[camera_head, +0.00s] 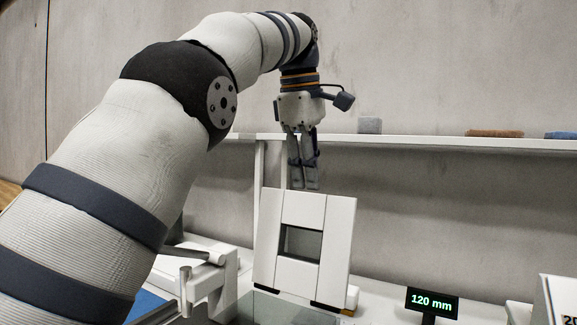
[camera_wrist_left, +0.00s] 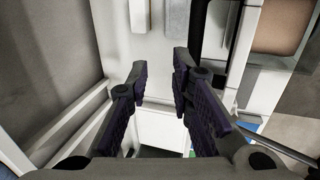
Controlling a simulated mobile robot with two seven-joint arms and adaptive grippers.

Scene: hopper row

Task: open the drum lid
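A white panel with a square window (camera_head: 328,215) stands leaning in the middle of the head view; I cannot tell for sure whether it is the drum lid. Dark pads show under its bottom edge. My left gripper (camera_head: 304,186) points down just above the panel's top edge, with its fingers slightly apart. In the left wrist view, the gripper's two dark-padded fingers (camera_wrist_left: 160,62) are apart with nothing held between them. White surfaces lie beyond them. Whether the fingertips touch the panel is unclear. My right gripper is in neither view.
A black display (camera_head: 432,303) reads 120 mm right of the panel. A white box (camera_head: 560,298) stands at the right edge. A shelf (camera_head: 420,143) along the wall bears a grey block (camera_head: 370,125) and a brown block (camera_head: 494,133). A white bracket (camera_head: 228,285) stands left of the panel.

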